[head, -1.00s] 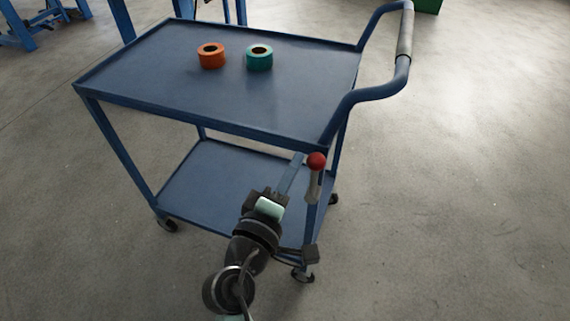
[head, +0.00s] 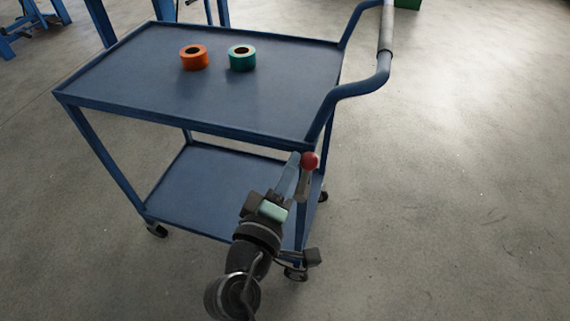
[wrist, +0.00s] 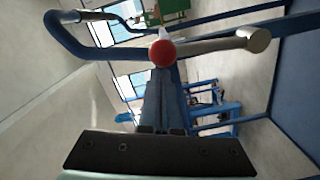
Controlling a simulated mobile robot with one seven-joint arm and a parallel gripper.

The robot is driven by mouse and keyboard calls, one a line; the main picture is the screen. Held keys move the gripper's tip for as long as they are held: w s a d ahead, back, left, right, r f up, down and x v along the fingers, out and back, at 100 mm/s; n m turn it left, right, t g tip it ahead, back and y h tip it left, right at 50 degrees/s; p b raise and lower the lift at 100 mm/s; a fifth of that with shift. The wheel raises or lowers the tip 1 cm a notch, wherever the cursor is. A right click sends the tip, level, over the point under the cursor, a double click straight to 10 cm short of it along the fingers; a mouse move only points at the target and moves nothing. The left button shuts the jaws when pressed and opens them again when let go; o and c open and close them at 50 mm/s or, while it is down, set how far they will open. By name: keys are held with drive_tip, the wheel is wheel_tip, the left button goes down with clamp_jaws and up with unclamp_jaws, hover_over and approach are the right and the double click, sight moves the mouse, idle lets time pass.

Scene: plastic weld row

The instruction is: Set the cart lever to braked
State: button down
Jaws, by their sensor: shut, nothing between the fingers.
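The cart lever has a red ball knob (head: 310,160) on a grey shaft (head: 302,188) at the cart's near right corner post. In the head view it stands nearly upright, leaning slightly right. In the wrist view the knob (wrist: 163,53) is at upper centre, and the shaft (wrist: 210,46) runs right to a round grey end. My gripper (head: 293,160) is shut and empty, its fingers just left of the knob. The wrist view shows the gripper's fingers (wrist: 163,85) directly below the knob; contact cannot be told. No brake marking is readable.
The blue cart (head: 120,75) carries an orange tape roll (head: 194,57) and a teal tape roll (head: 242,58) on its top. Its push handle (head: 385,35) rises at the right. Open concrete floor lies right of the cart.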

drive_tip(key=shift+s+d+m, duration=0.25)
drive_tip(key=shift+d+m, duration=0.45)
drive_tip(key=shift+d, duration=0.15)
drive_tip(key=s+d+f+m+b, duration=0.2)
drive_tip(key=d+f+m, duration=0.1)
drive_tip(key=d+m, duration=0.5)
drive_tip(key=shift+s+f+y, duration=0.15)
drive_tip(key=shift+s+y, duration=0.15)
drive_tip(key=shift+y, duration=0.1)
